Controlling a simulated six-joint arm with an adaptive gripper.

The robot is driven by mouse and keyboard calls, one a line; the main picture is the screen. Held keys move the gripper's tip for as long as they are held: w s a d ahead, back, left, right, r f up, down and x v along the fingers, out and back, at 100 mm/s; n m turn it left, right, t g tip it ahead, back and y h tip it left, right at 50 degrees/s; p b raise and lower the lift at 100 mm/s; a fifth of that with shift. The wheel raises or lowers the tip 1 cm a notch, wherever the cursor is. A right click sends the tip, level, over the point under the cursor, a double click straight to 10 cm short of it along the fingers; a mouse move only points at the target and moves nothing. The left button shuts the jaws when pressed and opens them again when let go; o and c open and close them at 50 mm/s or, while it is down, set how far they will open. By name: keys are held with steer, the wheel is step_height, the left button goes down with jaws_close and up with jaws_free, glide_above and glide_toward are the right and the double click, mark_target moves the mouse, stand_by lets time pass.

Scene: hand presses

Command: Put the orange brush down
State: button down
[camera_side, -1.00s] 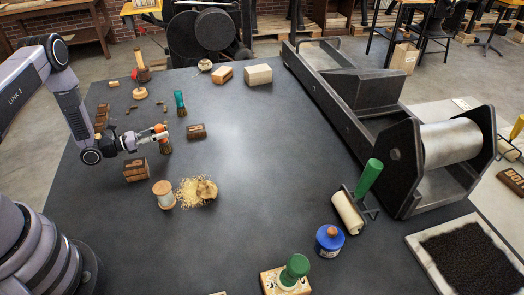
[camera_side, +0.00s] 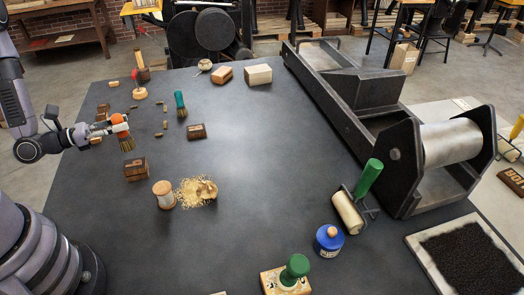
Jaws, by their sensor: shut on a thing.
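The orange brush (camera_side: 121,127) has an orange handle and brown bristles that point down. My gripper (camera_side: 113,125) is at the left of the table and is shut on the handle. The brush looks nearly upright, tilted slightly. From this view I cannot tell for sure whether its bristles touch the table.
A green-handled brush (camera_side: 181,104) stands to the right. Stacked wooden blocks (camera_side: 136,169) sit just in front, near a spool (camera_side: 163,194). Several small pieces (camera_side: 160,124) lie between the two brushes.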

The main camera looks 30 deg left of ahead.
steer(key=shift+s+d+r, duration=0.15)
steer(key=shift+s+r, duration=0.05)
steer(key=shift+s, duration=0.05)
steer(key=w+d+r+m+g+h, duration=0.3)
steer(key=w+d+m+g+h, duration=0.1)
steer(key=w+d, duration=0.7)
steer(key=w+d+f+m+g+h, duration=0.15)
steer(key=w+d, duration=0.35)
steer(key=d, duration=0.7)
steer(key=s+d+f+m+g+h, duration=0.15)
steer(key=s+d, duration=0.25)
steer(key=d, duration=0.8)
steer(key=s+d+f+m+g, duration=0.1)
steer(key=s+d+g, duration=0.25)
steer(key=d, duration=0.85)
steer(key=s+d+f+m+g, duration=0.15)
steer(key=s+d, duration=0.35)
steer(key=d, duration=0.8)
steer(key=shift+s+d+f, duration=0.1)
steer(key=shift+s+f, duration=0.05)
steer(key=shift+f, duration=2.35)
steer(key=shift+s+d+f, duration=0.1)
steer(key=shift+f, duration=2.4)
